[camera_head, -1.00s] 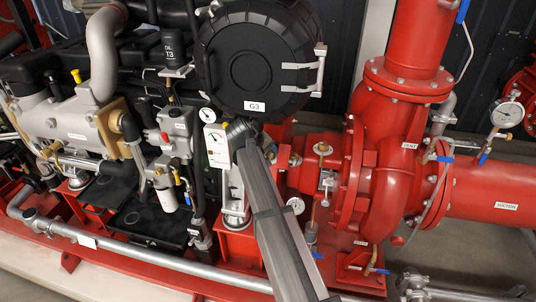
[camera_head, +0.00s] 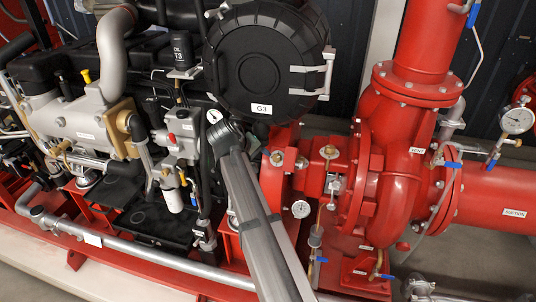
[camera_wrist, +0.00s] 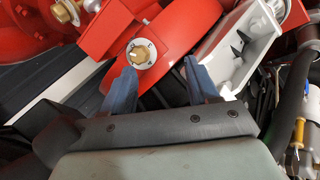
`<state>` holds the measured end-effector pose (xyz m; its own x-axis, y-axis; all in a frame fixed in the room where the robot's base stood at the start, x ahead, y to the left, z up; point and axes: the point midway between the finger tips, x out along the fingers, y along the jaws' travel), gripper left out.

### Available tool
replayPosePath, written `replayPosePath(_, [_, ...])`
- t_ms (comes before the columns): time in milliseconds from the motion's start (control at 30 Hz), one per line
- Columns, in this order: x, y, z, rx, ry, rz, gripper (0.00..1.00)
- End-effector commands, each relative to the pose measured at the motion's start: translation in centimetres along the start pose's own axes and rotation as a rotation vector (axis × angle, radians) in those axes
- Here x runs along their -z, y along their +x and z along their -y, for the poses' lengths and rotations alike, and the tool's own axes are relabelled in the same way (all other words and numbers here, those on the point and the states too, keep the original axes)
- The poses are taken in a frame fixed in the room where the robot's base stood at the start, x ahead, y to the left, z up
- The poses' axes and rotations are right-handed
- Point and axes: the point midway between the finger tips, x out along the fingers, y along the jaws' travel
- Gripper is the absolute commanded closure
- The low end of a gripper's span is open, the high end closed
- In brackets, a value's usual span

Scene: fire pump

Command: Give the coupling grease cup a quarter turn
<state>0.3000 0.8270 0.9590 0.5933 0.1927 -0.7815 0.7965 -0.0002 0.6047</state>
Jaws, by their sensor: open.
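A brass cup on a round pale plate (camera_wrist: 140,53), which I take for the coupling grease cup, sits on a red curved housing in the wrist view. In the head view the brass cup (camera_head: 276,158) shows on the red coupling housing, just right of my arm. My gripper (camera_wrist: 160,66) is open and empty, with two blue fingers. The left fingertip is near the cup's lower edge in the picture; the right fingertip is well to its right. I cannot tell whether anything touches. My arm hides the gripper in the head view.
A second brass fitting (camera_head: 329,151) sits on the red pump housing to the right; a similar one shows in the wrist view (camera_wrist: 67,10). A white box-like part (camera_wrist: 245,40) lies beyond the right finger. The large black G3 cover (camera_head: 262,70) stands above my arm's end.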

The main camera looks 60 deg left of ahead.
Motion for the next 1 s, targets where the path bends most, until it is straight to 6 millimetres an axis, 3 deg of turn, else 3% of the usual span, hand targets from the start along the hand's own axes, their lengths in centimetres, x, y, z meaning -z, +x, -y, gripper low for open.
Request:
replayPosePath(200, [-0.9,-2.5,3.0,0.001,-0.001,-0.001,0.41])
replayPosePath(400, [-1.2,-3.8,4.6,0.000,0.000,-0.001,0.41])
replayPosePath(867, [-1.3,-4.3,5.2,0.000,0.001,0.000,0.41])
replayPosePath(1000, [-1.6,-3.9,4.5,-0.002,0.009,0.005,0.41])
